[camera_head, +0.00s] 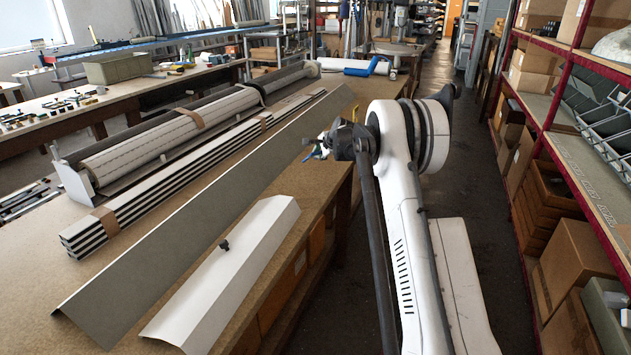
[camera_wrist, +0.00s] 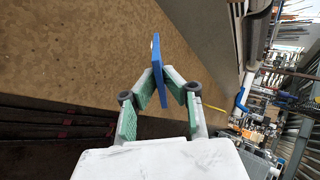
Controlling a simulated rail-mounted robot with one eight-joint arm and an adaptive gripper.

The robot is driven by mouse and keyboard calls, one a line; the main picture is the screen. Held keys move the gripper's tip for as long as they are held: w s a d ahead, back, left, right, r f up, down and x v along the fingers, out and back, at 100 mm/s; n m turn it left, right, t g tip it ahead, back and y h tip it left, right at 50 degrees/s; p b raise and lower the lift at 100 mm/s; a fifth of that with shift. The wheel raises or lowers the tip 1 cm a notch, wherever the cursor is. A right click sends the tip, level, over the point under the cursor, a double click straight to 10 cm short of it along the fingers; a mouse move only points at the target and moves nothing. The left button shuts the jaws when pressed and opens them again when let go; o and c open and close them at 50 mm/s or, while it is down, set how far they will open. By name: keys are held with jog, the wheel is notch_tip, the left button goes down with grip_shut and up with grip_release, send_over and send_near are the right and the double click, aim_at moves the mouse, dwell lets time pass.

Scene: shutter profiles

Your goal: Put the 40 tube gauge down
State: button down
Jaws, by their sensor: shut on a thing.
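In the wrist view my gripper (camera_wrist: 160,76) is shut on a flat blue piece, which I take to be the 40 tube gauge (camera_wrist: 157,58). The gauge is seen nearly edge-on between the two green-padded fingers, and no marking on it is readable. In the head view my gripper (camera_head: 318,151) is small and partly hidden by my wrist, near the right edge of the brown workbench (camera_head: 307,210). The bench top shows behind the gauge in the wrist view. I cannot tell how high the gauge is above the bench.
A long grey angled profile (camera_head: 200,215) and a short white profile (camera_head: 235,265) with a small black knob lie on the bench. Striped bundled profiles (camera_head: 170,180) lie further left. A blue roll (camera_head: 360,67) is at the far end. Red-framed shelves (camera_head: 551,90) stand across the aisle.

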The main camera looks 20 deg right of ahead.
jog(key=shift+f+b, duration=1.4)
jog(key=shift+f, duration=1)
jog(key=c, duration=2)
grip_release()
jog(key=shift+c, duration=0.2)
jog(key=shift+r, duration=0.1)
jog(key=v, duration=0.8)
jog(key=shift+p, duration=0.4)
